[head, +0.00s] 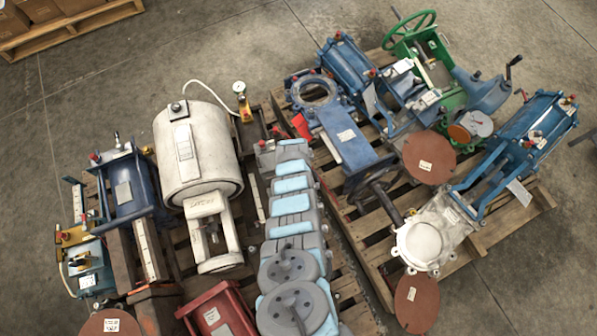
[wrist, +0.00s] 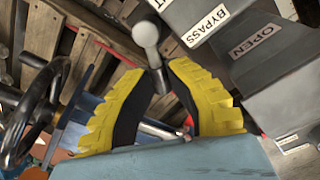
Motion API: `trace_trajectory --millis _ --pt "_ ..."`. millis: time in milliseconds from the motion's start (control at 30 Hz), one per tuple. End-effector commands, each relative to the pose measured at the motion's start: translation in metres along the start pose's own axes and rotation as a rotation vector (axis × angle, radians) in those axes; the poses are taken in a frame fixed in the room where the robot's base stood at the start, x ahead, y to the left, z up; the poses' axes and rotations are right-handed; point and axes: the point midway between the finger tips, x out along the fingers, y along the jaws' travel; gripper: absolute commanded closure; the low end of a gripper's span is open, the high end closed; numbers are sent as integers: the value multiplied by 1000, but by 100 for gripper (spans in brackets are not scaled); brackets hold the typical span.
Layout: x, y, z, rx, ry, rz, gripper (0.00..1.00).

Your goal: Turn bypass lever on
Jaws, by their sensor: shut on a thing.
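The lever (wrist: 146,36) shows in the wrist view as a pale grey ball knob on a short stem. A sign reading BYPASS (wrist: 208,24) is on a grey block up and right of the knob. My gripper (wrist: 159,74) has yellow, ribbed fingers with dark inner pads. Its fingertips are closed around the stem, with the knob beyond the tips. The lower stem is partly hidden between the fingers. In the head view I cannot make out my gripper or the lever.
A grey block with an OPEN sign (wrist: 251,51) stands close right of the fingers. A dark handwheel (wrist: 13,128) is at left. In the head view, crowded pallets hold a white tank (head: 190,150), blue valves and a green handwheel (head: 410,22). Bare floor lies at upper left.

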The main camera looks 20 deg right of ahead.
Motion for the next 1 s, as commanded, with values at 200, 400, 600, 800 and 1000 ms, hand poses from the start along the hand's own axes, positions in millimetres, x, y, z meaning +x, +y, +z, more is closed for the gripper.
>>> trace_trajectory --millis 200,400,600,800,1000 --pt "1 0 1 0 0 0 63" --pt "1 0 0 0 0 0 55" --pt "0 0 0 1 0 0 55" --pt "-4 0 0 5 -1 0 55" --pt "-11 2 -1 10 -1 2 55"
